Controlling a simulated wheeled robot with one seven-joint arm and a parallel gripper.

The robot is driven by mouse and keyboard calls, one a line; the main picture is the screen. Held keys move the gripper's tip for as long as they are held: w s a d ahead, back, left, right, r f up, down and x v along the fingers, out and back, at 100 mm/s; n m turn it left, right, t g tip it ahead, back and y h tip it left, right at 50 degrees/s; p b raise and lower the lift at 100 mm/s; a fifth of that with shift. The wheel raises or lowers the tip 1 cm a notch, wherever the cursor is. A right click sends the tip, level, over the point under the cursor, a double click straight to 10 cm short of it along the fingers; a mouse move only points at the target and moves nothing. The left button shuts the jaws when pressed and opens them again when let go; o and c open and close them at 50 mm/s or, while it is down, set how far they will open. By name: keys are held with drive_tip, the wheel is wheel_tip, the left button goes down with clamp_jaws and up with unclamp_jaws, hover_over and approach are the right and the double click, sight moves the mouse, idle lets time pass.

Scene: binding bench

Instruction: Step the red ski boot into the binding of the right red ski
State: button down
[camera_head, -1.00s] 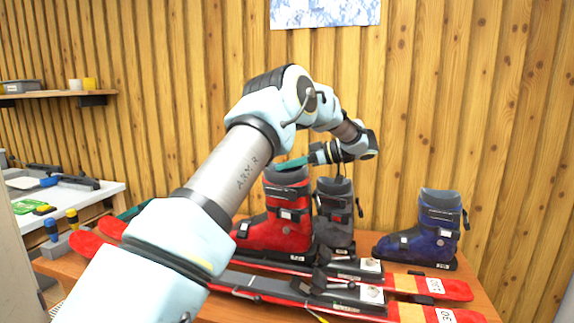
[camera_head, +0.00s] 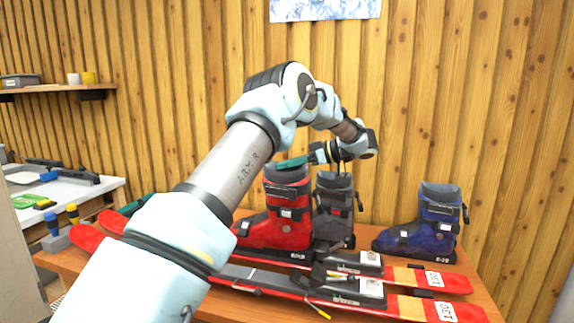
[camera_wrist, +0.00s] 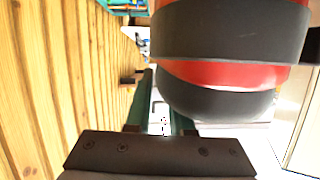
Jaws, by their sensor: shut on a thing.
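My gripper (camera_head: 292,163) is shut on the top of the red ski boot (camera_head: 272,228) at its cuff. The boot hangs upright, its sole just above or behind the rear ski; I cannot tell if they touch. In the wrist view, the boot's red and dark grey cuff (camera_wrist: 232,75) fills the upper right, and my gripper's teal fingers (camera_wrist: 178,124) show beside it. Two red skis lie side by side on the bench, a rear one (camera_head: 458,284) and a front one (camera_head: 470,313). Their bindings, rear (camera_head: 370,259) and front (camera_head: 371,290), stand empty. My arm hides parts of both skis.
A grey boot (camera_head: 335,205) stands right behind the red boot, close to it. A blue boot (camera_head: 428,222) stands farther right on the wooden bench (camera_head: 478,272). Screwdrivers (camera_head: 72,213) stand in a grey holder at left. A white side table (camera_head: 95,193) is beyond.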

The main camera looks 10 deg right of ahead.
drive_tip(key=shift+c, duration=1.1)
unclamp_jaws()
drive_tip(key=shift+r, duration=0.1)
drive_tip(key=shift+r, duration=0.1)
drive_tip(key=shift+r+p, duration=4.45)
drive_tip(key=shift+r, duration=0.55)
